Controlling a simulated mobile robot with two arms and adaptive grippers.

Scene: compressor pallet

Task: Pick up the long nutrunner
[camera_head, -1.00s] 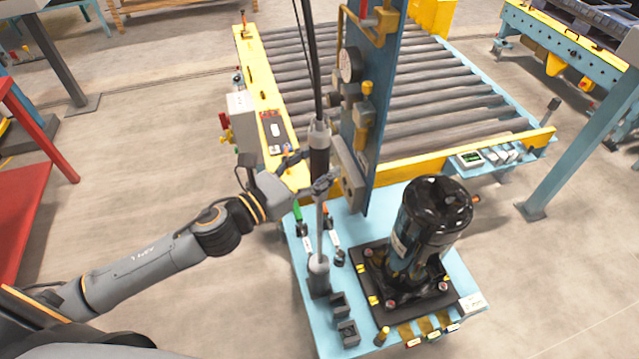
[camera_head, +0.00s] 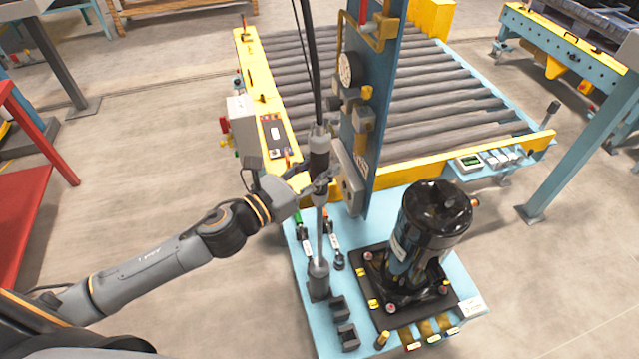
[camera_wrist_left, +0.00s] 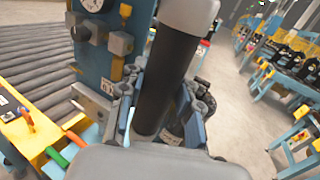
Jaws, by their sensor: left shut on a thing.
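The long nutrunner (camera_head: 319,152) is a tall tool with a black grip, grey collars and a thin shaft, standing upright near the front left of the light-blue table (camera_head: 308,339). Cables run up from its top. Its lower end meets a dark holder (camera_head: 318,282); I cannot tell whether it is seated or just above. In the left wrist view the black grip (camera_wrist_left: 167,80) rises between the fingers (camera_wrist_left: 160,115). My right gripper is not in view.
A black compressor (camera_head: 431,225) stands on a dark plate right of the nutrunner. A blue column (camera_head: 372,120) with a gauge rises close behind the tool. A roller conveyor (camera_head: 440,100) lies behind. Small dark blocks (camera_head: 343,318) sit at the table's front.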

